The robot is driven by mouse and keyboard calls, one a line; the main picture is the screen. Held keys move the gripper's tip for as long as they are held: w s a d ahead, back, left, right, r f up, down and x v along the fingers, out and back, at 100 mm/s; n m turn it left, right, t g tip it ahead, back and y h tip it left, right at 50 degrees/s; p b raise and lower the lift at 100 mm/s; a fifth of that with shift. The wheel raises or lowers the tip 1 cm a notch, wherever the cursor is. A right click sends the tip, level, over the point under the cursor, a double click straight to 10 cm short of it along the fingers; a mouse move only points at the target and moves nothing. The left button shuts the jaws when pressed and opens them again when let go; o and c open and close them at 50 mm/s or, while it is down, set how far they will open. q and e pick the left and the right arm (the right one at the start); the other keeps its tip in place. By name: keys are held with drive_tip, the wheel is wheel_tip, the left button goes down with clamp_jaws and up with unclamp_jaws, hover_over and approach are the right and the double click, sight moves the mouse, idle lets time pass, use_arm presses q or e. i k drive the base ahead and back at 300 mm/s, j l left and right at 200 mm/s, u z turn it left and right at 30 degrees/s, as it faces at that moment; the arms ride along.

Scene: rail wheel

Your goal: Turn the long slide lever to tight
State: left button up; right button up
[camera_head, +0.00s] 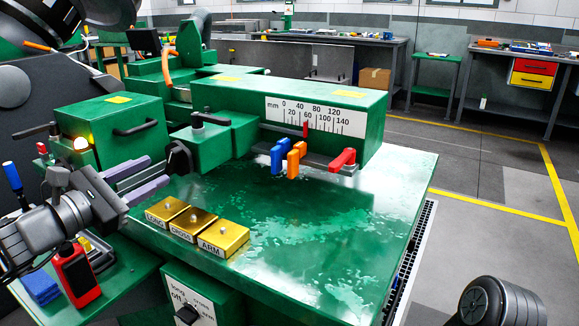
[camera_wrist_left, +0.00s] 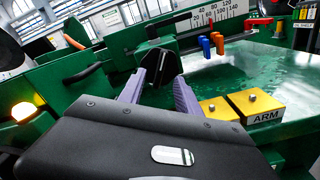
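A black lever (camera_head: 208,119) stands on top of the green slide block (camera_head: 228,137); it also shows in the left wrist view (camera_wrist_left: 168,26). No tight or loose marking is readable on it, and I cannot tell for sure that it is the long slide lever. My left gripper (camera_head: 160,176) is open and empty, below and left of that block. Its two purple fingers (camera_wrist_left: 160,88) point toward a dark, angular part (camera_head: 181,158) on the block's front left. Clear contact does not show.
Gold blocks (camera_head: 199,224) marked LONG, CROSS and ARM sit on the green table's front. Blue, orange and red levers (camera_head: 342,160) stand below the mm scale (camera_head: 315,117). A green box (camera_head: 112,129) with a handle is at left. The table's right side is clear.

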sight(197, 118)
drive_tip(key=k+j, duration=0.75)
drive_tip(key=k, duration=0.1)
